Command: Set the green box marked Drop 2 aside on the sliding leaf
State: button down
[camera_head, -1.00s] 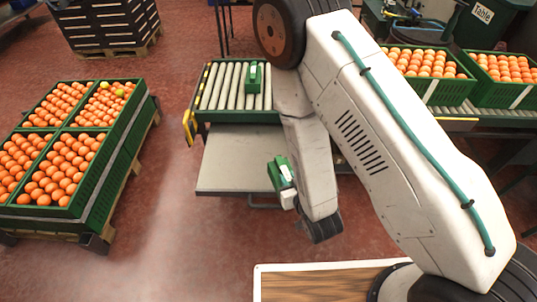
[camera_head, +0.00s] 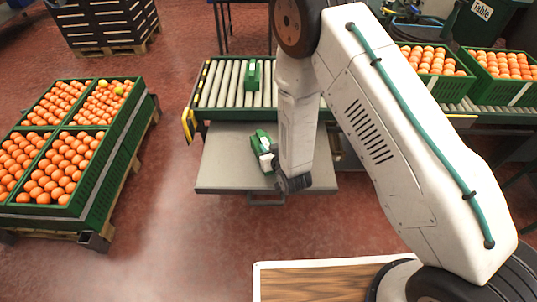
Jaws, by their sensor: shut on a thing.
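My gripper (camera_head: 267,158) is shut on a small green box (camera_head: 260,139), seen from above at the end of my arm. The box is over the grey sliding leaf (camera_head: 218,170), in front of the roller conveyor. I cannot tell whether it touches the leaf. No marking on the box can be read. A second small green box (camera_head: 252,75) sits on the rollers behind. My arm hides the right part of the leaf.
The roller conveyor (camera_head: 222,90) has a green frame and yellow left end. Green crates of oranges (camera_head: 75,175) stand on a pallet at left. More orange crates (camera_head: 430,62) stand at right. The leaf's left part is bare.

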jog(key=shift+f, duration=1.7)
jog(key=c, duration=1.3)
grip_release()
jog(key=shift+f, duration=0.15)
jog(key=shift+o, duration=0.2)
